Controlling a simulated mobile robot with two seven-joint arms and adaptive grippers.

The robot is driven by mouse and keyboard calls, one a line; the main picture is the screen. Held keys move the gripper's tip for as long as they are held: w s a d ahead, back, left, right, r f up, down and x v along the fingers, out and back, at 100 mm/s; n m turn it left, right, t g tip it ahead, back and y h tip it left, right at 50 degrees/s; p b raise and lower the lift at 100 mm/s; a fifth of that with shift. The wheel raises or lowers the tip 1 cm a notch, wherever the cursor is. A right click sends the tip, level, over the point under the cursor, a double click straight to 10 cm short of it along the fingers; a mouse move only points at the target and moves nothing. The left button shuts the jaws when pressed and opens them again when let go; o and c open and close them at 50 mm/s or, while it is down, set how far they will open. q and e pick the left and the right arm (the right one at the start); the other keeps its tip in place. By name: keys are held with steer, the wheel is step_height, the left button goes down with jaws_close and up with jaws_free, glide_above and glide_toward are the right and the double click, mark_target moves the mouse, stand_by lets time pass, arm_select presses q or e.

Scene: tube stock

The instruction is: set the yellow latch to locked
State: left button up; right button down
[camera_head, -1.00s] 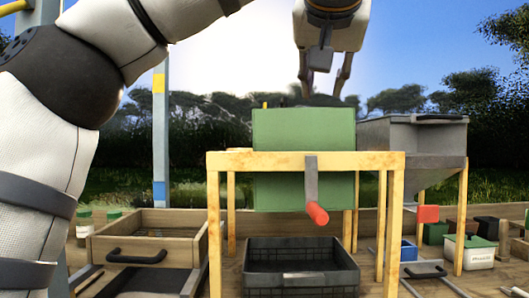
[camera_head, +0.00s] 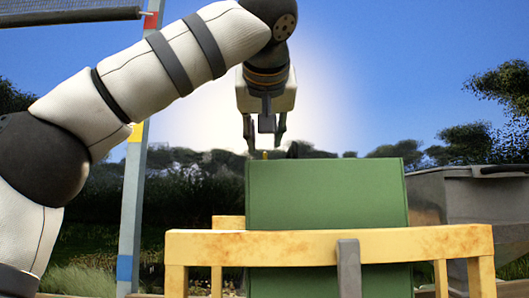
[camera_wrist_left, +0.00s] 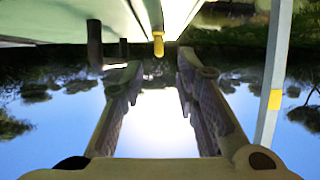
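The yellow latch (camera_head: 264,155) shows as a small upright tip just above the top edge of the green box (camera_head: 326,195), near its left end. In the left wrist view the latch (camera_wrist_left: 158,44) hangs between my fingertips at the top of the picture. My left gripper (camera_head: 265,146) points down over the latch. Its two fingers are spread, one on each side, and it also shows open in the left wrist view (camera_wrist_left: 160,64). I cannot tell whether a finger touches the latch. Most of the latch is hidden behind the box in the head view. My right gripper is not in view.
A wooden frame (camera_head: 240,248) with a grey lever (camera_head: 348,268) stands before the green box. A grey metal bin (camera_head: 480,205) is at the right. A striped post (camera_head: 131,210) stands at the left. Dark pegs (camera_wrist_left: 95,45) sit beside the latch.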

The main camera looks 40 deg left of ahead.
mark_target(266, 153)
arm_select(q)
steer(key=x, duration=0.5)
steer(key=shift+w+d+f+b, duration=0.1)
steer(key=shift+b, duration=0.2)
steer(key=shift+w+a, duration=0.15)
steer(key=shift+a, duration=0.05)
steer(key=shift+c, duration=0.3)
jaws_close()
